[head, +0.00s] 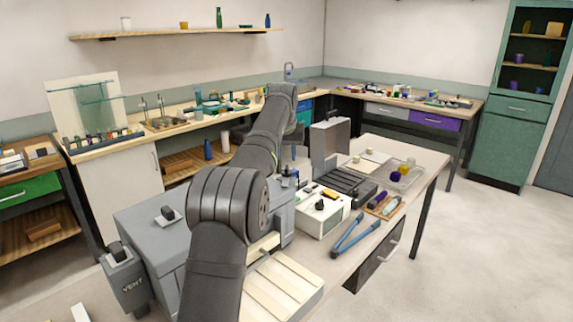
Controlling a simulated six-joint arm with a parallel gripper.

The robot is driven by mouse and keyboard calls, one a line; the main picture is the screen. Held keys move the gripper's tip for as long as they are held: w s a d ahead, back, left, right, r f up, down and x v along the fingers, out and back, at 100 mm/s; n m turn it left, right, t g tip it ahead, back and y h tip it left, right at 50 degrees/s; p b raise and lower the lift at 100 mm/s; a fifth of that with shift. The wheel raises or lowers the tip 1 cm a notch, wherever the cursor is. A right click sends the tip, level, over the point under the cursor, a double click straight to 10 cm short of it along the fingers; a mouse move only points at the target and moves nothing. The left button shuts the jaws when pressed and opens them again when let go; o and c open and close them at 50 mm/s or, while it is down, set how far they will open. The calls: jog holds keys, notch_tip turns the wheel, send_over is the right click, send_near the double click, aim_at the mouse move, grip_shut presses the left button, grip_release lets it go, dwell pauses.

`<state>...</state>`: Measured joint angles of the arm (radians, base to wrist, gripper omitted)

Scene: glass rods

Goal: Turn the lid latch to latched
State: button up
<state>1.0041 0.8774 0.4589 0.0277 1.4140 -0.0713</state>
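A grey box (150,232), seemingly lidded, stands on the near bench, partly hidden by my arm. A black knob on a pale plate (168,213) sits on its top; I cannot tell whether this is the lid latch or how it is turned. A grey unit marked VENT (128,285) with a dark knob (118,252) is at its left front. My arm rises across the middle of the view and bends at the top. My gripper cannot be made out; it seems hidden behind my own arm.
A white box with a black knob (318,217), a dark ribbed tray (346,184), blue-handled tongs (355,235) and a clear tray (406,180) crowd the right of the bench. A grey panel (330,140) stands upright behind. A ribbed cream block (280,285) is in front.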

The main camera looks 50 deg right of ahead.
aim_at(287, 167)
jog(key=x, duration=0.5)
grip_shut()
